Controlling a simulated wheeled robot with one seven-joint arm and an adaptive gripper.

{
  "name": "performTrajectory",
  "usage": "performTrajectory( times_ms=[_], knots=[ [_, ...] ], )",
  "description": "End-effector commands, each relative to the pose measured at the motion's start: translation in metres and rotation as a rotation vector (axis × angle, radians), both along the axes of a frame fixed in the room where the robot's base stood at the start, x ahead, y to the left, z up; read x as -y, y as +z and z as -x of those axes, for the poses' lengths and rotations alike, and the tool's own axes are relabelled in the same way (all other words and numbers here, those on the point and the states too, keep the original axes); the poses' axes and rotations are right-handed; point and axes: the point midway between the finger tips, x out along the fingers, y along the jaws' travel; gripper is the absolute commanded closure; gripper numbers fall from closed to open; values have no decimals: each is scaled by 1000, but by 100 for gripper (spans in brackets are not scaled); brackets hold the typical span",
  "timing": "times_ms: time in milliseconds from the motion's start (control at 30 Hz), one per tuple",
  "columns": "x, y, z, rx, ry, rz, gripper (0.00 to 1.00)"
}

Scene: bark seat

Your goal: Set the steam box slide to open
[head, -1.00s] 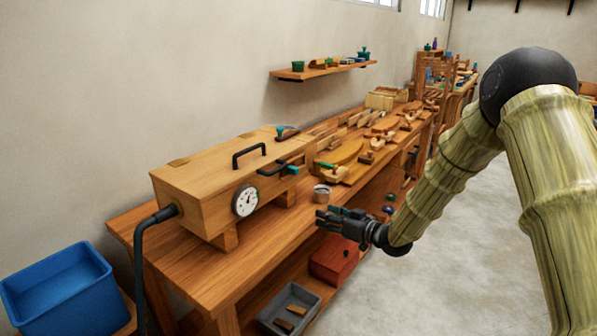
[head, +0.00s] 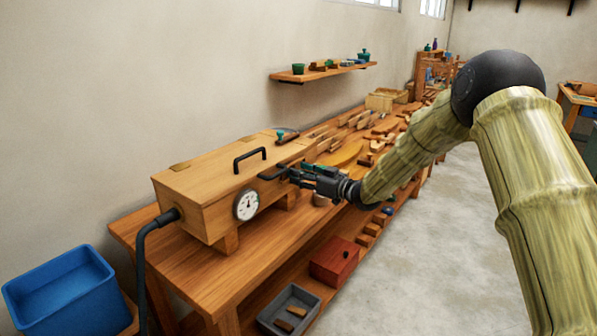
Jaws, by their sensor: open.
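The steam box (head: 225,185) is a long wooden box with a round dial on its front, standing on the workbench. A black handle (head: 250,158) stands on its lid. A dark bar, which looks like the slide (head: 268,176), sticks out from the box's front side near its right end. My gripper (head: 291,175) is open at the outer end of this bar, pointing left towards the box. The gripper covers the bar's end, and I cannot tell whether the fingers touch it. The slide's setting cannot be read from here.
The wooden workbench (head: 200,272) runs back along the wall, with wooden parts behind the box. A black hose (head: 142,262) leaves the box's left end. A blue bin (head: 60,290) stands at left. A red box (head: 333,262) and a grey tray (head: 290,311) sit below. The floor at right is clear.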

Motion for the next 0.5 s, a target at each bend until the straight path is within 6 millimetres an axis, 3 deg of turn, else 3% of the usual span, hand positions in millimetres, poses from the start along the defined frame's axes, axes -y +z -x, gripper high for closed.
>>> performTrajectory(
  times_ms=[200, 500],
  knots=[
    [-13, 0, -9, 1, 1, -1, 59],
    [-14, 0, -10, 0, 0, -1, 59]
  ],
)
